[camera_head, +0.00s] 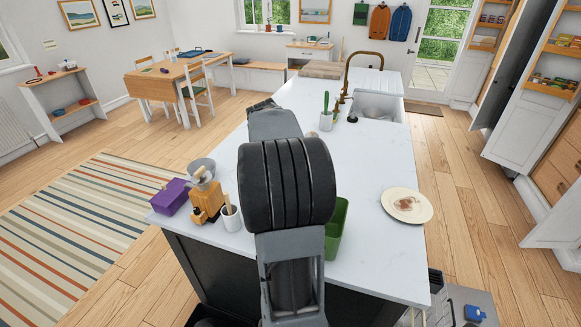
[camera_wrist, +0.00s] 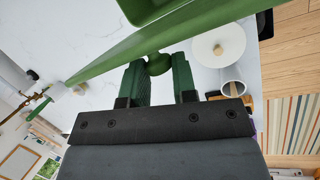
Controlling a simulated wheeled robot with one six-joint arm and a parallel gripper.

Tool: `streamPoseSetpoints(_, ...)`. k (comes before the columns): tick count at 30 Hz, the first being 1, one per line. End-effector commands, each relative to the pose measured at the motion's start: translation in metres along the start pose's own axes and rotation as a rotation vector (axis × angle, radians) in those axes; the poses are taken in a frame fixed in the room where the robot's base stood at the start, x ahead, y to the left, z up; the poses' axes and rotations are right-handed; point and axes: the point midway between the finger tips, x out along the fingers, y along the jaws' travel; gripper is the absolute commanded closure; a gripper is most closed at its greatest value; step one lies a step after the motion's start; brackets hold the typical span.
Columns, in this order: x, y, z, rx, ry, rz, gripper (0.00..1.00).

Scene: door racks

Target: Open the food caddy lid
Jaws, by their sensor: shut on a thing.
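The green food caddy (camera_head: 337,232) stands on the white island top, partly hidden behind my arm in the head view. In the wrist view, a long green slab (camera_wrist: 200,37), seemingly the lid seen nearly edge-on, runs diagonally. A round green knob (camera_wrist: 158,64) sits at its near side. My gripper (camera_wrist: 160,75) has its two fingers on either side of this knob, shut on it. Another green part (camera_wrist: 148,10), seemingly the caddy body, shows at the top edge, with a pale gap between it and the slab. The head view hides my gripper behind the arm.
A plate with crumbs (camera_head: 407,205) lies to the right. The sink (camera_head: 377,106) is at the far end. Countertop between plate and sink is clear.

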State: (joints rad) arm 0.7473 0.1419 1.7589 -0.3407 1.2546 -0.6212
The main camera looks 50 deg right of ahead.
Motion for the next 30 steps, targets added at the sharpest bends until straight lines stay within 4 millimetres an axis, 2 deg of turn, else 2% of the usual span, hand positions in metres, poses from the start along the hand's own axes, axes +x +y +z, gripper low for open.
streamPoseSetpoints(1, 0.0066, -0.0062, -0.0006, -0.007, -0.019, -0.018, 1.0)
streamPoseSetpoints(15, 0.0073, -0.0075, -0.0014, -0.01, -0.03, -0.014, 1.0)
streamPoseSetpoints(16, 0.0074, -0.0075, -0.0013, -0.01, -0.03, -0.015, 0.73)
streamPoseSetpoints(24, 0.0063, -0.0046, 0.0003, -0.005, -0.028, -0.009, 0.48)
streamPoseSetpoints(30, 0.0045, -0.0029, 0.0007, -0.003, -0.025, -0.005, 0.48)
